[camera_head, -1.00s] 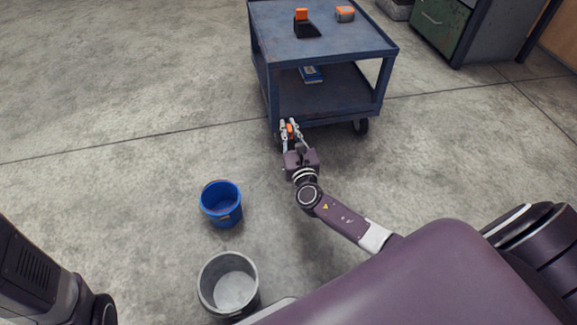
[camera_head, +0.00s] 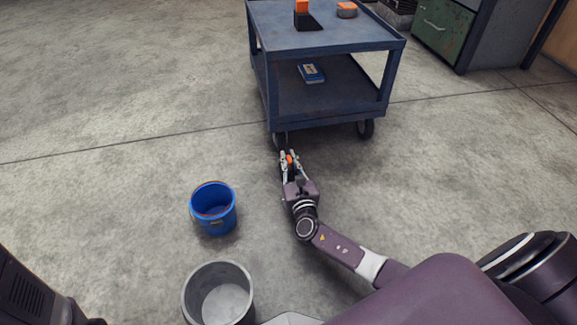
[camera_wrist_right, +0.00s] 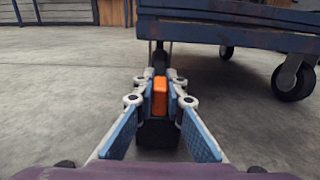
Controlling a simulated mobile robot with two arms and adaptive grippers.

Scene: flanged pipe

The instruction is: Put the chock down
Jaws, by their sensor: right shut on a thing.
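The chock (camera_wrist_right: 160,133) is a black block with an orange grip on top. My right gripper (camera_head: 289,160) is shut on the orange part, which shows between its fingers in the head view. In the right wrist view, the blue-padded fingers (camera_wrist_right: 160,92) stand on both sides of the orange grip, and the black body hangs below, at or close to the floor. I cannot tell whether it touches. The chock is in front of the cart's front left caster (camera_head: 280,139). My left gripper is not in view.
The blue cart (camera_head: 330,116) holds a second black and orange chock (camera_head: 308,20), an orange and grey item (camera_head: 347,10) and, on its lower shelf, a blue box (camera_head: 311,73). A blue bucket (camera_head: 214,220) and a grey bucket (camera_head: 191,296) stand left of my arm. Floor around is mostly clear.

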